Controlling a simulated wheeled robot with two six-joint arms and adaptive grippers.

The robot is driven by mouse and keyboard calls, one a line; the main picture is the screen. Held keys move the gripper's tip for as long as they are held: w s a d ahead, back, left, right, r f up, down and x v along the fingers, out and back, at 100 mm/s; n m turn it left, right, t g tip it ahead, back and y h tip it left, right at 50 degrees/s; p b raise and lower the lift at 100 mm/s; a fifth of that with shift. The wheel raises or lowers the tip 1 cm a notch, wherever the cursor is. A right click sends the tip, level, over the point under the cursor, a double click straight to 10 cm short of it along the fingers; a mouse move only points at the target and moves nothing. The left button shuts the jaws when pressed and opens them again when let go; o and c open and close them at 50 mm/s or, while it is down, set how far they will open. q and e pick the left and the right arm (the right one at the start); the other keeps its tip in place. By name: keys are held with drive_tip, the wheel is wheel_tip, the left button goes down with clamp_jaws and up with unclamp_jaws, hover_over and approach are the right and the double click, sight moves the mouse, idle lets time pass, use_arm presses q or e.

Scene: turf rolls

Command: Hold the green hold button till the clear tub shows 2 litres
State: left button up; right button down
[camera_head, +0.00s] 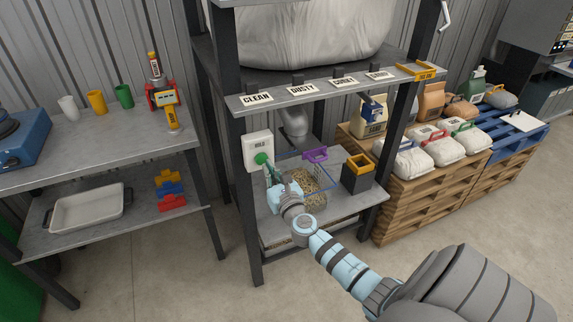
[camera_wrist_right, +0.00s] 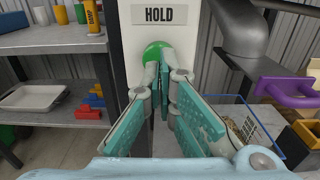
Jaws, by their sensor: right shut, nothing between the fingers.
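The green hold button (camera_head: 261,158) is on a white box (camera_head: 257,143) on the front left post of the rack; the right wrist view shows the button (camera_wrist_right: 152,49) under the word HOLD. My right gripper (camera_head: 267,169) is shut and empty, its fingertips (camera_wrist_right: 163,62) at the button and covering part of it. I cannot tell whether the button is pressed in. The clear tub (camera_head: 321,199) stands on the rack's shelf right of my gripper, with tan grain in it and a blue line around it. Its litre marks are unreadable. My left gripper is out of view.
A grey spout (camera_head: 295,124) hangs above the tub. A purple handle (camera_head: 316,154) is behind the tub, and a dark bin with a yellow rim (camera_head: 358,165) stands to its right. A bench (camera_head: 100,143) is at left; sacks on pallets (camera_head: 430,190) are at right.

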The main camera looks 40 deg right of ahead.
drive_tip(key=v, duration=1)
drive_tip(key=shift+s+d, duration=0.1)
drive_tip(key=shift+s, duration=0.05)
